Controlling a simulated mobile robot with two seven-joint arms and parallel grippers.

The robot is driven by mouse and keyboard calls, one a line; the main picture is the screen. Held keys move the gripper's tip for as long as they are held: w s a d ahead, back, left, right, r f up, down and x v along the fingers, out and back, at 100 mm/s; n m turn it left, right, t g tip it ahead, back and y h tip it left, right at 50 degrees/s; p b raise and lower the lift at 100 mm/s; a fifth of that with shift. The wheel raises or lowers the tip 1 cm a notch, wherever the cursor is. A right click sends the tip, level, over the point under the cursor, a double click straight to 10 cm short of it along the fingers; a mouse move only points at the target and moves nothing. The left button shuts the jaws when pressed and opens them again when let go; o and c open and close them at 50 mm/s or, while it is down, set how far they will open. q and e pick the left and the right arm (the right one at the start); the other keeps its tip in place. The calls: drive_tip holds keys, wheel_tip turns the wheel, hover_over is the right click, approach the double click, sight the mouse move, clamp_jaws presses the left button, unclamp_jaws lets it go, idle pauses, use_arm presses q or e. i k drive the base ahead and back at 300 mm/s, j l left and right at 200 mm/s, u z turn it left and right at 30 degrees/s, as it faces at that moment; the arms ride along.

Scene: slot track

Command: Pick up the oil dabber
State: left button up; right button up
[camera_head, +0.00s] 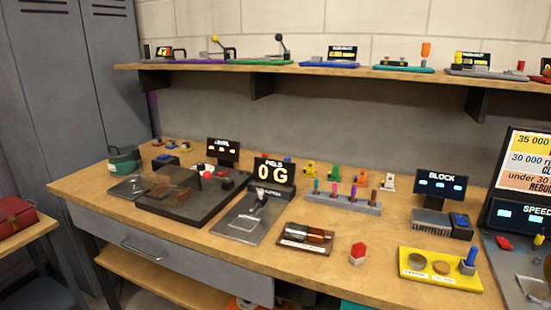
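No label that I can read names the oil dabber, so I cannot be sure which thing it is. A blue upright handle (470,257) stands at the right end of a yellow tray (425,277) on the bench, beside two round brownish pads (417,259). Several thin upright sticks with coloured tops (353,193) stand in a grey rack (343,204) farther back. Neither my left nor my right gripper is in view.
The wooden bench (385,230) also holds a dark machine (195,195), a small brown tray (305,238), a red block (357,253) and lit displays (441,185). A wall shelf (330,69) overhangs the bench's back. Bare wood shows around the red block.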

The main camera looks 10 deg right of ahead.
sight(473, 254)
drive_tip(key=z, duration=1.5)
